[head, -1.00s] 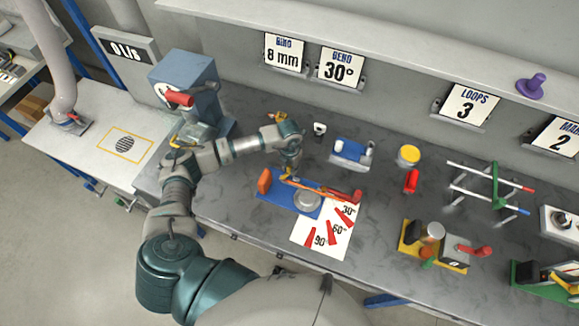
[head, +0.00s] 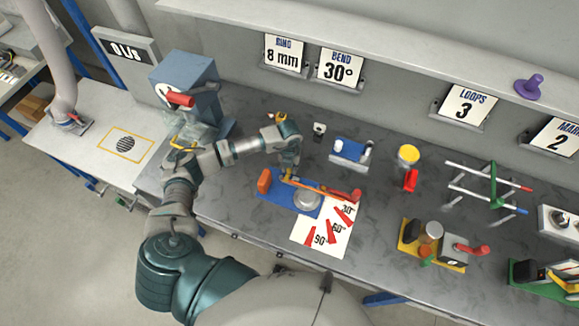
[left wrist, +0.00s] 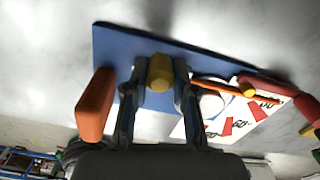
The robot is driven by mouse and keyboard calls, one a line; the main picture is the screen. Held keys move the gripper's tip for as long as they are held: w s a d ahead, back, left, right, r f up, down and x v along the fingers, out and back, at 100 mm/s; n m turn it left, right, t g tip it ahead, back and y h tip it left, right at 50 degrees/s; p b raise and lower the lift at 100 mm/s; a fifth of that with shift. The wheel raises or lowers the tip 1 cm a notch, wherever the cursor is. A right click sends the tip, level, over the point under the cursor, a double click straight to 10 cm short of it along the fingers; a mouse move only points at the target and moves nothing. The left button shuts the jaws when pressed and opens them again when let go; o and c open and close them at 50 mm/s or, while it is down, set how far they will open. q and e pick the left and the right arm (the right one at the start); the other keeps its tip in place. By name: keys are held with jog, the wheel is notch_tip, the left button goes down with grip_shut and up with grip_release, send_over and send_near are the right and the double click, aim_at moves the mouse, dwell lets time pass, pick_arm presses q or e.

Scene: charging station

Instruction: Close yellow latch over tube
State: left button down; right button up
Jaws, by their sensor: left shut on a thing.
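The bending jig has a blue base plate (head: 268,198), which shows in the left wrist view too (left wrist: 125,42). It carries an orange block (head: 264,180) at its left end and a round silver disc (head: 307,201). The yellow latch (left wrist: 160,72) sits between the fingers of my left gripper (left wrist: 159,88), which is shut on it. In the head view my left gripper (head: 289,168) reaches down over the jig and mostly hides the latch. The thin orange tube (left wrist: 235,87) runs from beside the latch towards the red handle (left wrist: 268,84). My right gripper is out of view.
A white angle sheet (head: 325,238) lies under the jig's right side. A blue clamp-like device (head: 350,150), a yellow-topped stand (head: 408,157) and a wire rack (head: 492,188) stand to the right. A blue machine (head: 187,82) stands behind my left arm.

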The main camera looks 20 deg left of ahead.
pick_arm(q)
jog(key=c, duration=0.9)
grip_release()
jog(key=shift+c, duration=0.2)
notch_tip(320, 180, up, 12)
jog(key=shift+f, duration=0.15)
